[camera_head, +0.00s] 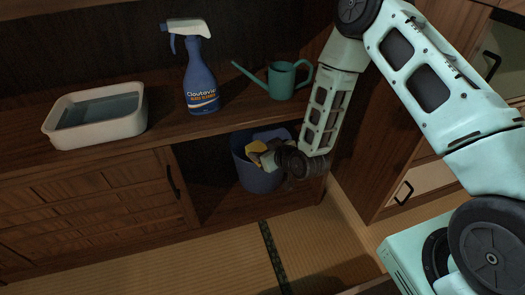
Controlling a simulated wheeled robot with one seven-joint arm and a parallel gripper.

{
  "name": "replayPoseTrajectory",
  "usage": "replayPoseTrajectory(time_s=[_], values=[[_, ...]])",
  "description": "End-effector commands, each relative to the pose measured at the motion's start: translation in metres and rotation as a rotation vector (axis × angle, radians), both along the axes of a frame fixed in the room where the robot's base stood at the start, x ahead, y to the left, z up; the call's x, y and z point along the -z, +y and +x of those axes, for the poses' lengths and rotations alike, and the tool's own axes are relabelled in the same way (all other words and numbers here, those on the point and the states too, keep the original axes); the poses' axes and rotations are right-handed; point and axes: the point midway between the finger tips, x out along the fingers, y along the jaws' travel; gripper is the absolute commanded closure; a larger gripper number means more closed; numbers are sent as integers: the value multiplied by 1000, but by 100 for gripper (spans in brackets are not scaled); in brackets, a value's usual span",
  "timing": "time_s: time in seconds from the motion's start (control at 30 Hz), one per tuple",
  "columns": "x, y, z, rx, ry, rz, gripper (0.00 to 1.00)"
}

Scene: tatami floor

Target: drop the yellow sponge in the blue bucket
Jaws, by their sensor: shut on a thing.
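The blue bucket (262,180) stands in the open compartment under the wooden counter, near the middle of the view. My gripper (262,156) is at the bucket's mouth, reaching in from the right. It is shut on the yellow sponge (257,147), which shows at the bucket's opening, in front of the far rim. My wrist hides part of the bucket's right side and the near part of its opening. I cannot tell how deep the sponge sits relative to the rim.
On the counter (145,133) above stand a white basin (98,128) of water, a blue spray bottle (200,85) and a green watering can (282,82). A wooden cabinet with handles is at right. The tatami floor (200,268) in front is clear.

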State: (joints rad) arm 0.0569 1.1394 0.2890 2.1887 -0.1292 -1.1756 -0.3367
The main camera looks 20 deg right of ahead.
Motion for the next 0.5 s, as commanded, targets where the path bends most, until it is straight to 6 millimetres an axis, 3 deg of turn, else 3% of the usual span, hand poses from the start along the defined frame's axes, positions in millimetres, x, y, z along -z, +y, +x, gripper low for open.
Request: replayPoseTrajectory(time_s=[0.33,0.37,0.4,0.43,0.5], values=[[8,0,0,0,-1,0,73],[8,0,0,0,-1,0,46],[8,0,0,0,0,0,35],[8,0,0,0,0,0,27],[8,0,0,0,0,0,27]])
